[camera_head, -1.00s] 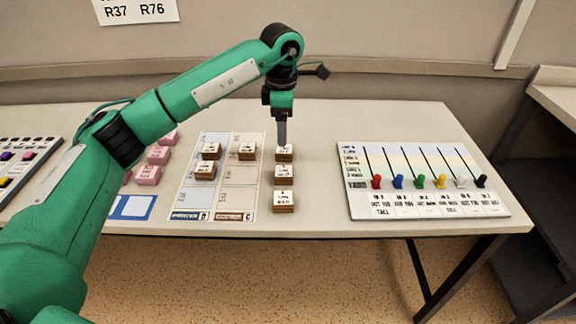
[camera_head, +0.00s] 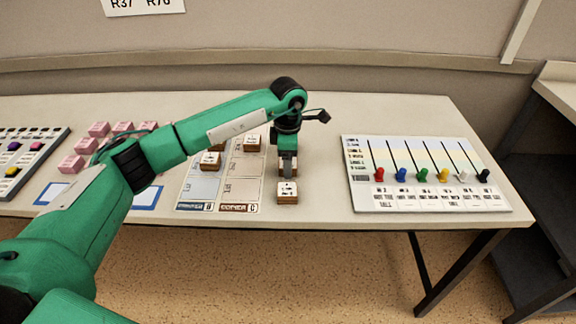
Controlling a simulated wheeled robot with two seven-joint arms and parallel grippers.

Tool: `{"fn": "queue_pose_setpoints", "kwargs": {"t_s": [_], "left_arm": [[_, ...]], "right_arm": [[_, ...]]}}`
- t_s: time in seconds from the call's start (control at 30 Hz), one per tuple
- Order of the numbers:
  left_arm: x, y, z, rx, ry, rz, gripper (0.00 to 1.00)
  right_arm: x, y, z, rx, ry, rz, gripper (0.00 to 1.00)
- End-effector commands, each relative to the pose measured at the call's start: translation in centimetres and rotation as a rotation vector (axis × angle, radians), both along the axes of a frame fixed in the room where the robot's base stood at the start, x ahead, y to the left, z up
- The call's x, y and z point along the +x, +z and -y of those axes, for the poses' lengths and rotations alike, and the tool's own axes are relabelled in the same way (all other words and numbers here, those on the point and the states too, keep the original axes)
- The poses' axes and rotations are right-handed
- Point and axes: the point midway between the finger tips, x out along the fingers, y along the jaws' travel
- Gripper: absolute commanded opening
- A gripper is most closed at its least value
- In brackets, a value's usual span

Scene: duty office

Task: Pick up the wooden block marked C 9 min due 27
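A wooden block (camera_head: 287,192) with a white top label stands on the table just right of the two-column card. Its print is too small to read, so I cannot tell which block is marked C 9 min due 27. My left gripper (camera_head: 288,172) points down just behind this block, and its fingers cover the spot where another block stood. I cannot tell whether it is open or holds anything. Other wooden blocks sit on the card: one (camera_head: 252,144) in the right column, one (camera_head: 210,161) in the left, partly hidden by my arm. My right gripper is out of view.
The card (camera_head: 239,192) lies left of the gripper. Pink blocks (camera_head: 98,129) and blue-framed panels (camera_head: 146,198) lie further left. A board with coloured sliders (camera_head: 430,203) lies at right. Bare table (camera_head: 320,180) separates it from the front wooden block.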

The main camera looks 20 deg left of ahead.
Motion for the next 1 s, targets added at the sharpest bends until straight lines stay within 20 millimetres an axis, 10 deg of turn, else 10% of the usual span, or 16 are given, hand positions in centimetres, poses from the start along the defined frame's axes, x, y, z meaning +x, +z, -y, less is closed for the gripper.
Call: {"fn": "queue_pose_setpoints", "kwargs": {"t_s": [0.2, 0.47, 1.0], "left_arm": [[0.0, -0.2, 0.0, -0.001, 0.000, 0.001, 0.71], [0.0, -0.2, 0.0, -0.001, -0.001, 0.001, 0.22], [0.1, 2.3, 0.0, -0.002, -0.001, 0.005, 0.22]], "right_arm": [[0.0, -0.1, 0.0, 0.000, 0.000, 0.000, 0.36], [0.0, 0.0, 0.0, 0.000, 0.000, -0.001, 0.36], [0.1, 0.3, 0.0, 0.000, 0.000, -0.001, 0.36]]}}
